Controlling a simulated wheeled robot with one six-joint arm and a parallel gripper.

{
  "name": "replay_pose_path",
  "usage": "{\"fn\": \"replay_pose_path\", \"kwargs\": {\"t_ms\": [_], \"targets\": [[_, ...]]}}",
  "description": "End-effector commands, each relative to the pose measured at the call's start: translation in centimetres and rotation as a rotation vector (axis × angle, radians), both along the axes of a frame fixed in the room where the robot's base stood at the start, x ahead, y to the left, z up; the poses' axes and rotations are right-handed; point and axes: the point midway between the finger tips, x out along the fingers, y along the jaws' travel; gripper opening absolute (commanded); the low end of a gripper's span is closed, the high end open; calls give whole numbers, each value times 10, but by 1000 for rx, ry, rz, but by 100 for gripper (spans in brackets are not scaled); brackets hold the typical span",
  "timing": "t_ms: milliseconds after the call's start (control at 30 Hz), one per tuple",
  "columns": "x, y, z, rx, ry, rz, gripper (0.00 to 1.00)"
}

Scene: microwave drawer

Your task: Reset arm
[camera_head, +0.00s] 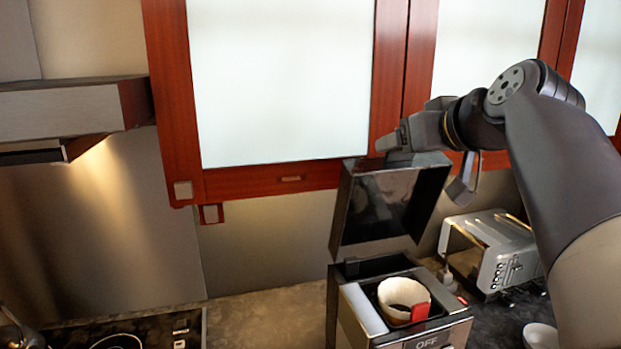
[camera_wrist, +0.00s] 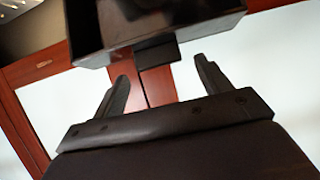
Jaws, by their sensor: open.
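My gripper (camera_head: 422,160) is raised at the upper right of the head view, right by the top edge of the black appliance's raised lid (camera_head: 392,200). In the wrist view my gripper (camera_wrist: 164,78) shows two dark fingers spread apart with nothing between them. The lid also shows in the wrist view (camera_wrist: 150,30), just beyond the fingertips; I cannot tell whether they touch it. Below the lid, the appliance (camera_head: 350,310) holds a white cup-like insert (camera_head: 403,293) with a red tab (camera_head: 420,312), and its front reads OFF.
Red-framed wall cabinets (camera_head: 280,80) with frosted panels stand behind my arm. A silver toaster (camera_head: 490,250) and a white bowl (camera_head: 540,336) are on the counter at right. A range hood (camera_head: 70,112) is at left, above a stove (camera_head: 120,335). Bare counter (camera_head: 265,315) lies between stove and appliance.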

Motion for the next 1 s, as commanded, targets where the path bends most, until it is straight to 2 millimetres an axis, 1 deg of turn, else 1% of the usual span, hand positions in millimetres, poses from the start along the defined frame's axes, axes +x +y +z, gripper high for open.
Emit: {"fn": "replay_pose_path", "kwargs": {"t_ms": [33,133,533,667,767,867,1000], "targets": [[5,2,-2,0,3,2,73],[11,4,-5,-1,2,1,73],[10,3,-6,2,-8,0,73],[7,2,-1,0,-1,-2,73],[-2,-1,0,0,-3,-3,73],[-17,-6,6,-1,-5,-5,73],[-41,-14,17,0,-5,-7,73]]}}
